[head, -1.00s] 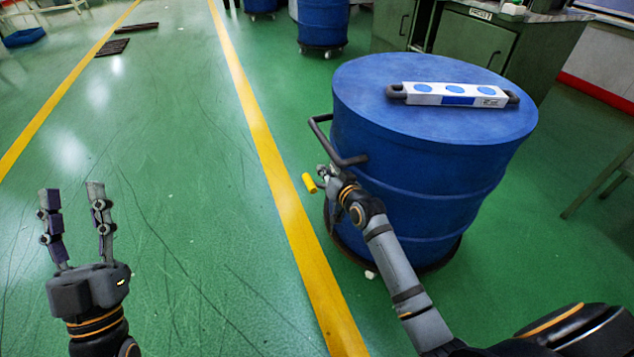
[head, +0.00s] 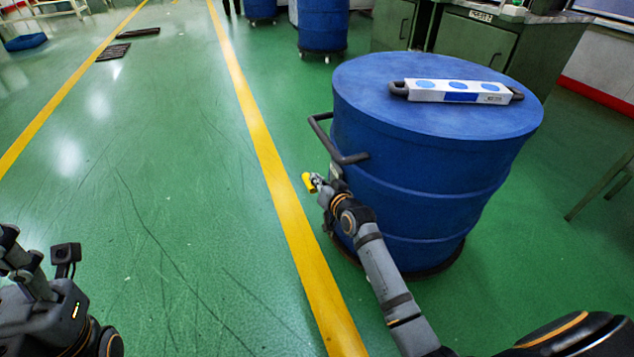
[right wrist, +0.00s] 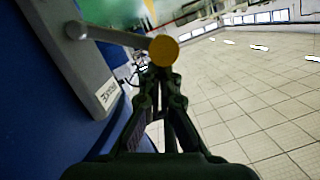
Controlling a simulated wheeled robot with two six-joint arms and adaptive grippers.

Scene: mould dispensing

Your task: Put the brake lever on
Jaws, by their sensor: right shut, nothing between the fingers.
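The brake lever is a grey arm with a yellow handle (head: 308,182), low on the left side of the blue drum (head: 420,200). In the right wrist view the yellow end (right wrist: 163,50) is at top centre, and the grey lever arm (right wrist: 120,37) runs left to a pivot on a grey plate. My right gripper (head: 320,183) is shut and empty, its fingertips close to the yellow handle; the wrist view shows the fingertips (right wrist: 160,76) just below the yellow end. I cannot tell whether they touch. My left gripper (head: 42,252) is open and empty at bottom left, partly cut off.
A black push handle (head: 340,150) sticks out from the drum above the lever. A white bar with blue discs (head: 458,91) lies on the drum lid. A yellow floor line (head: 270,170) runs left of the drum, with open green floor beyond. Green cabinets (head: 470,45) stand behind.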

